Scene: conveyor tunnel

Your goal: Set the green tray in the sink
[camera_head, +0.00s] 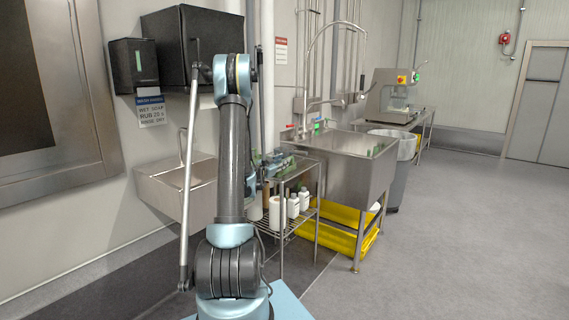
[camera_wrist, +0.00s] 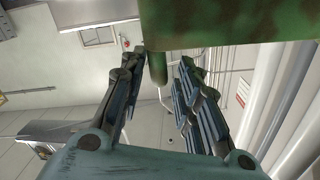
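A mottled green slab-like thing (camera_wrist: 235,22), which looks like the green tray, fills the top of the wrist view, very close. A green post-like part (camera_wrist: 157,66) hangs from it. My gripper (camera_wrist: 160,68) has its fingers spread, with a gap between the tips. The post shows in that gap, but I see no finger closed on it. In the head view, green things (camera_head: 285,163) lie on top of a wire rack; which is the tray I cannot tell. My gripper is hidden there behind my arm. A large steel sink (camera_head: 355,180) stands right of the rack.
The wire rack (camera_head: 299,229) has white bottles (camera_head: 293,205) on its lower shelf. A smaller steel sink (camera_head: 160,190) is on the left wall. A grey bin (camera_head: 398,175) and yellow things (camera_head: 335,228) are by the large sink. The floor at right is clear.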

